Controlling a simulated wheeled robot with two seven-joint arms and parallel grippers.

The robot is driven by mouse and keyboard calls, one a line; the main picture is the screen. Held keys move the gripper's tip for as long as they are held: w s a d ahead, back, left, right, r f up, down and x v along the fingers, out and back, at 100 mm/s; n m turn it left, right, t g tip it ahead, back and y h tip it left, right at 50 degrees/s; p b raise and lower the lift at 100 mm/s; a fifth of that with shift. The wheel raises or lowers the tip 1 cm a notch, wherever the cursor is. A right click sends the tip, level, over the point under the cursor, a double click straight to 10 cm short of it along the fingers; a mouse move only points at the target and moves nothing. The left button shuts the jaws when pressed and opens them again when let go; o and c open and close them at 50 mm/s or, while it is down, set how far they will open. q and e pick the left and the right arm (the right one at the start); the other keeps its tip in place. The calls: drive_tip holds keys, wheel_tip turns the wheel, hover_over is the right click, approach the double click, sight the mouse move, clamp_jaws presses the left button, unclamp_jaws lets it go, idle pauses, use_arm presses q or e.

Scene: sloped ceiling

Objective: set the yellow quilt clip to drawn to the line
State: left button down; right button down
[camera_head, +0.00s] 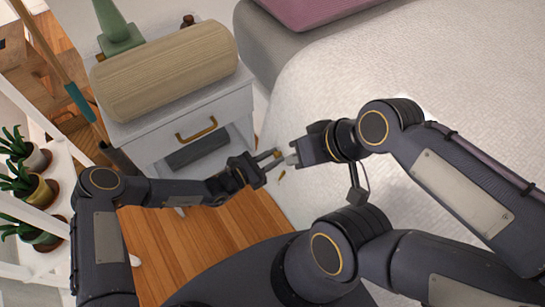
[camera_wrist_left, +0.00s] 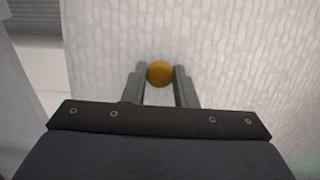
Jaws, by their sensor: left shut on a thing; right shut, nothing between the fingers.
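The yellow quilt clip (camera_wrist_left: 160,73) shows as a round ochre knob against the white quilt (camera_wrist_left: 235,60) in the left wrist view. My left gripper (camera_wrist_left: 160,85) is shut on it, with a finger on each side. In the head view the left gripper (camera_head: 273,161) is at the quilt's edge, with a bit of yellow at its tips. My right gripper (camera_head: 291,160) is shut and empty, very close to the left fingertips. A small yellow piece (camera_head: 282,175) shows just below the grippers; I cannot tell whether it belongs to the clip. I cannot make out a drawn line.
A white nightstand (camera_head: 235,104) with a brass-handled drawer stands behind my left gripper, bearing a beige cylindrical lamp shade or bolster (camera_head: 165,72). Potted plants (camera_head: 38,190) stand on white shelves at far left. The wooden floor (camera_head: 215,235) is open below.

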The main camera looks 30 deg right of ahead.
use_arm(q)
drive_tip(key=c, duration=1.2)
unclamp_jaws()
drive_tip(key=shift+s, duration=0.4)
drive_tip(key=shift+o, duration=0.2)
drive_tip(key=shift+w, duration=0.1)
drive_tip(key=shift+a, duration=0.15)
drive_tip(key=a+p, duration=0.1)
drive_tip(key=a, duration=0.6)
drive_tip(key=shift+s+a+p, duration=0.25)
drive_tip(key=shift+s+p, duration=0.05)
drive_tip(key=shift+p, duration=0.1)
